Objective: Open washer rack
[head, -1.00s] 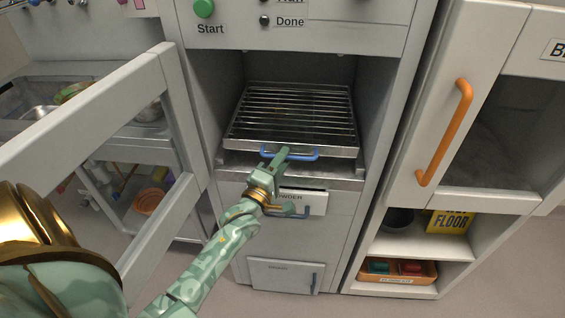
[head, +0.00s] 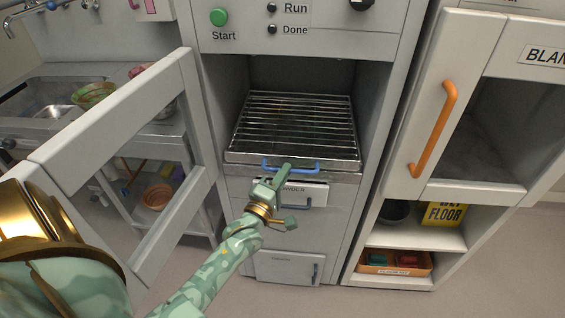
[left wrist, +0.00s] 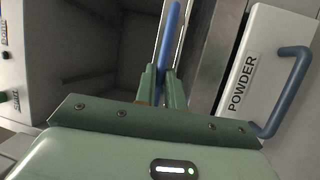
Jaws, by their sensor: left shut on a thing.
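The washer rack (head: 295,125) is a metal wire grid in the open washer cavity, with a blue handle (head: 291,169) on its front edge. Its front edge stands at about the cavity's front lip. My left gripper (head: 284,170) is at the middle of that handle. In the left wrist view the blue handle bar (left wrist: 168,45) runs between the fingers of my left gripper (left wrist: 162,78), which are shut on it. The washer door (head: 178,95) stands open to the left. My right gripper is not in view.
The powder drawer (head: 318,190), with its own blue handle, is just below the rack. A cabinet with an orange handle (head: 432,130) stands at the right, above an orange bin (head: 396,270). A sink (head: 40,95) lies behind the open door. Floor is free in front.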

